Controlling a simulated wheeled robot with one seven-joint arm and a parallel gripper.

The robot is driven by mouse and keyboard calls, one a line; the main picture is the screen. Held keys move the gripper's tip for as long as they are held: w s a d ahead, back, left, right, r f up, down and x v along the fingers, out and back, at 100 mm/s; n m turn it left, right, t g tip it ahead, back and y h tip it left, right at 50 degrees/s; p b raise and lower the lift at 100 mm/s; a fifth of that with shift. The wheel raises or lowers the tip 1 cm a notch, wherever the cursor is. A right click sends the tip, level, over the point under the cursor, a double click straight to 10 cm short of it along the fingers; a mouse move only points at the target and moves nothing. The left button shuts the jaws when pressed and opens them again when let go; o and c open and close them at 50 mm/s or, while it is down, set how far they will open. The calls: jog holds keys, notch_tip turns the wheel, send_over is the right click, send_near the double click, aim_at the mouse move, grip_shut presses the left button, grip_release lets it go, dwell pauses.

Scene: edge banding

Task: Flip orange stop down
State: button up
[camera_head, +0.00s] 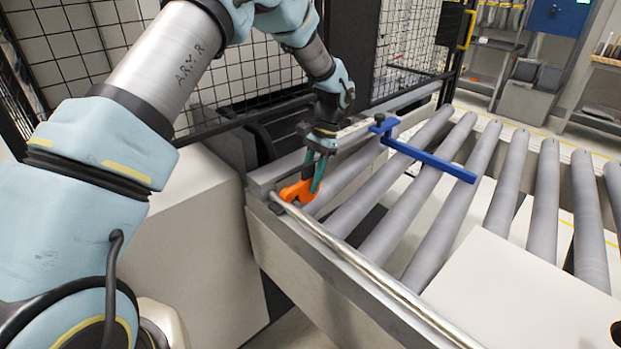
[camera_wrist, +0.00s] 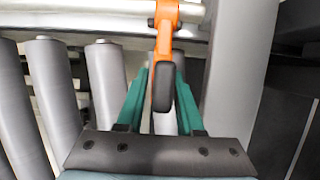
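The orange stop (camera_head: 297,191) is at the near-left corner of the roller conveyor, beside the metal rail. My gripper (camera_head: 318,180) is right at it, pointing down, with teal fingers. In the wrist view the stop's orange arm (camera_wrist: 164,40) comes down from the top and ends in a black tip (camera_wrist: 163,87).
A blue bar (camera_head: 430,160) with a black knob reaches across the rollers (camera_head: 405,215) to the right of my gripper. A pale panel (camera_head: 525,290) lies at the lower right. A black mesh fence (camera_head: 80,45) stands behind. A metal rail (camera_head: 360,265) runs along the front edge.

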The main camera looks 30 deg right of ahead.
jog(key=shift+o, duration=0.9)
jog(key=shift+r, duration=0.1)
jog(key=b+v, duration=0.4)
jog(key=v, duration=0.6)
jog(key=shift+r, duration=0.35)
jog(key=shift+d, duration=0.2)
